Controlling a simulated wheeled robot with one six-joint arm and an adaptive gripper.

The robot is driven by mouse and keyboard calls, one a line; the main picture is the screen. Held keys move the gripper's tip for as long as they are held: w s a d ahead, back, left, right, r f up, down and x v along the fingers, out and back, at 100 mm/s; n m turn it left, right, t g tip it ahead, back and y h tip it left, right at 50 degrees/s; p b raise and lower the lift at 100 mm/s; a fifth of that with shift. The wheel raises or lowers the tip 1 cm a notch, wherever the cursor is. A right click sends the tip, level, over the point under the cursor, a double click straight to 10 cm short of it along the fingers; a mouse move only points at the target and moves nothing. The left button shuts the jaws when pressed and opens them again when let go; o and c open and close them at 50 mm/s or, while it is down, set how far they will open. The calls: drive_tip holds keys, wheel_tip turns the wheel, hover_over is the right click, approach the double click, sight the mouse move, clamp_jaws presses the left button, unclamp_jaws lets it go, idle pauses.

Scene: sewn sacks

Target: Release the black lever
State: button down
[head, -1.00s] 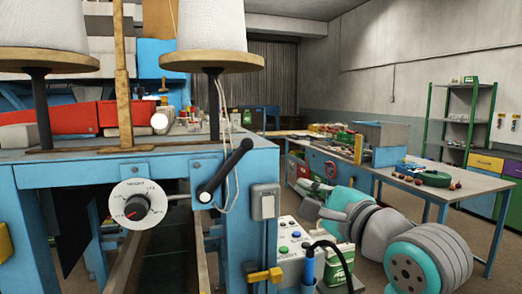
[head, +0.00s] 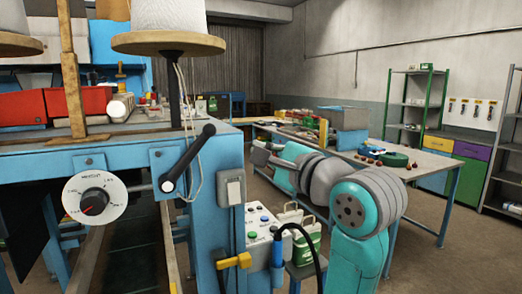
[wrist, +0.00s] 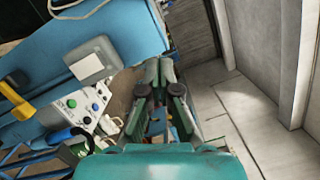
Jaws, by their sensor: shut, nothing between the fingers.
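The black lever (head: 188,158) is on the front of the blue machine frame in the head view. It slants up to the right from its round pivot to a thick knob end. The wrist view does not show it clearly. My gripper (wrist: 163,95) shows in the wrist view with its fingers shut and nothing between them. It is beside the blue frame, apart from the lever. In the head view my arm is at the right of the machine, and its gripper end is small and partly hidden.
A dial (head: 95,197) is left of the lever. A grey switch box (head: 231,188), a yellow handle (head: 234,261) and a button panel (head: 262,238) are right of and below it. A thread cone (head: 168,16) stands above. A workbench (head: 410,165) stands behind my arm.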

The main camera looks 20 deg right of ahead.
drive_tip(key=shift+w+a+r, duration=0.35)
drive_tip(key=shift+w+a, duration=0.45)
drive_tip(key=shift+w, duration=0.4)
drive_tip(key=shift+w+a+r, duration=0.3)
drive_tip(key=shift+w+a, duration=0.55)
drive_tip(key=shift+w, duration=0.3)
drive_tip(key=shift+w+a+r, duration=0.35)
drive_tip(key=shift+w+a, duration=0.45)
drive_tip(key=shift+w, duration=0.4)
drive_tip(key=shift+a, duration=0.1)
